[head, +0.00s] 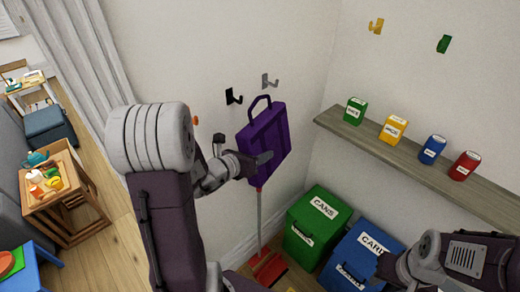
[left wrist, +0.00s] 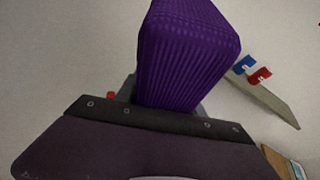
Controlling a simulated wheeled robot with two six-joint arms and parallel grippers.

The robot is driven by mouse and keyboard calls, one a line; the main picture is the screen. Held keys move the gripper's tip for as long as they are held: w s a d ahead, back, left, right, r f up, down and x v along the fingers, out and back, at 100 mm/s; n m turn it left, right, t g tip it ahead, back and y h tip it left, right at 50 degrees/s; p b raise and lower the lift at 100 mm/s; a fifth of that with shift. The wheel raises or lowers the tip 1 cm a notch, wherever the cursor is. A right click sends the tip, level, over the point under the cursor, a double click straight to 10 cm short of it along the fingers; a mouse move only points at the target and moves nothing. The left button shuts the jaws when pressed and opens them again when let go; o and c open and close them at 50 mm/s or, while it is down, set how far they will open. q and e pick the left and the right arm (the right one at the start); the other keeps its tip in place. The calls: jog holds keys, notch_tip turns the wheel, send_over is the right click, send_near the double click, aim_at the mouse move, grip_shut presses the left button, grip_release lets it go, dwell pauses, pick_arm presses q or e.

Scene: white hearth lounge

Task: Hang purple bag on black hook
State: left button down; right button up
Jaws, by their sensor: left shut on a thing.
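The purple bag (head: 264,138) hangs tilted in my left gripper (head: 256,162), which is shut on its side, near the white wall. It fills the upper middle of the left wrist view (left wrist: 187,50). Its dark loop handle (head: 260,103) stands up from its top, below and between two wall hooks in the picture. The black hook (head: 233,97) is on the wall, up and left of the handle, and appears apart from it. My right gripper (head: 388,268) is at the lower right, partly cut off; its fingers are not clear.
A grey hook (head: 269,81) is beside the black one. A shelf (head: 400,152) with several coloured tins juts out at right. Green (head: 312,225) and blue (head: 355,262) bins stand below, near a red-ended broom (head: 268,268). Yellow (head: 376,26) and green (head: 444,43) hooks are higher right.

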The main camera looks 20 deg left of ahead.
pick_arm(q)
jog(key=shift+a+r+p, duration=0.15)
jog(key=shift+a+p, duration=0.2)
jog(key=shift+p, duration=0.6)
jog(key=w+a+f, duration=0.3)
jog(key=a+f, duration=0.1)
jog(key=a, duration=0.4)
jog(key=shift+w, duration=0.15)
dwell(0.5)
jog(key=c, duration=0.6)
grip_release()
jog(key=shift+c, duration=0.2)
jog(key=shift+a, duration=0.1)
